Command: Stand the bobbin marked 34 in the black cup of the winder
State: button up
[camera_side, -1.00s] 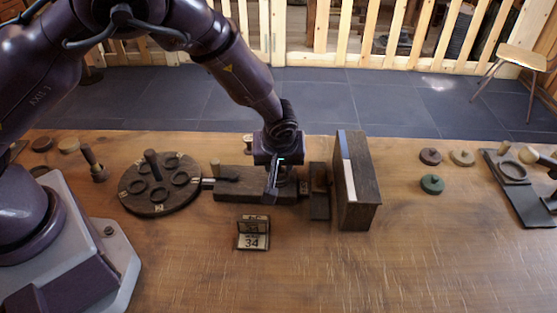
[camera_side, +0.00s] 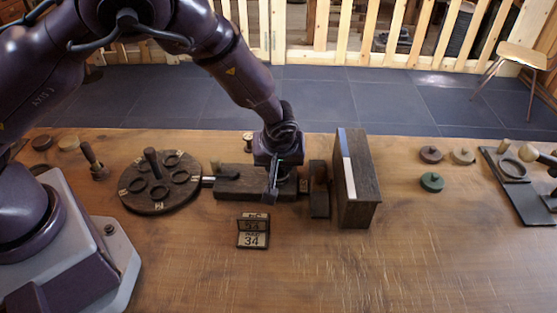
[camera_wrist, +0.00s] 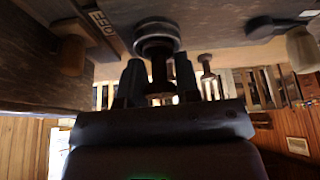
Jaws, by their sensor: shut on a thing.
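My gripper (camera_side: 272,190) is over the right part of the winder (camera_side: 232,186), a long dark wooden block. In the wrist view my gripper (camera_wrist: 158,82) is shut on a dark bobbin (camera_wrist: 158,72), with one finger on each side of it. The bobbin's far end meets a round dark cup with a paler rim (camera_wrist: 156,32). I cannot tell how deep it sits in it. My gripper hides the bobbin and most of the cup in the side view. No number on the bobbin is readable. A small stand (camera_side: 253,238) in front shows 34.
A round dark board (camera_side: 148,205) with rings and a post is left of the winder. A small block (camera_side: 318,192) and a tall dark board (camera_side: 362,190) stand close on the right. A pale spool (camera_side: 248,142) stands behind.

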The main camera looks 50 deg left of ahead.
jog(key=shift+f, duration=0.15)
dwell(0.6)
jog(key=o, duration=1)
jog(key=shift+c, duration=0.2)
jog(key=shift+r, duration=4.25)
